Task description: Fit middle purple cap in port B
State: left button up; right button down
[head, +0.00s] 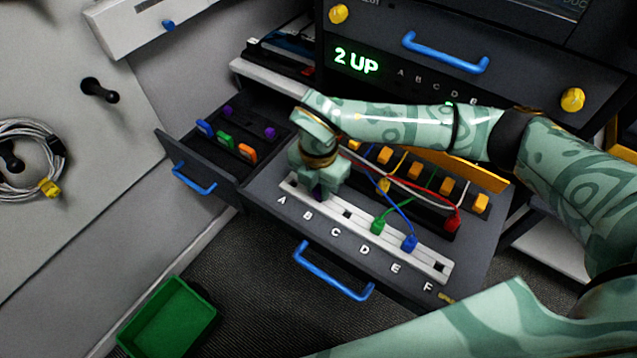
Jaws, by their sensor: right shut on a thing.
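The purple cap (318,193) shows just under my right gripper (319,183), which is shut on it. The gripper is over the white port strip (362,218), and the cap is at port B, above the letter B (307,216). The gripper hides most of the cap, so I cannot tell whether it is seated in the port or just above it. A green plug (378,226) is in port D and a blue plug (409,243) in port E. Ports C and F show dark, open holes. My left gripper is not in view.
Red, blue and white cables cross behind the strip near yellow connectors (384,155). A green bin (168,318) is on the floor.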

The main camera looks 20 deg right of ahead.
jog(key=shift+f, duration=0.4)
dwell(0.6)
jog(key=c, duration=0.7)
grip_release()
notch_tip(320, 180, up, 7)
jog(key=p, duration=0.6)
dwell(0.3)
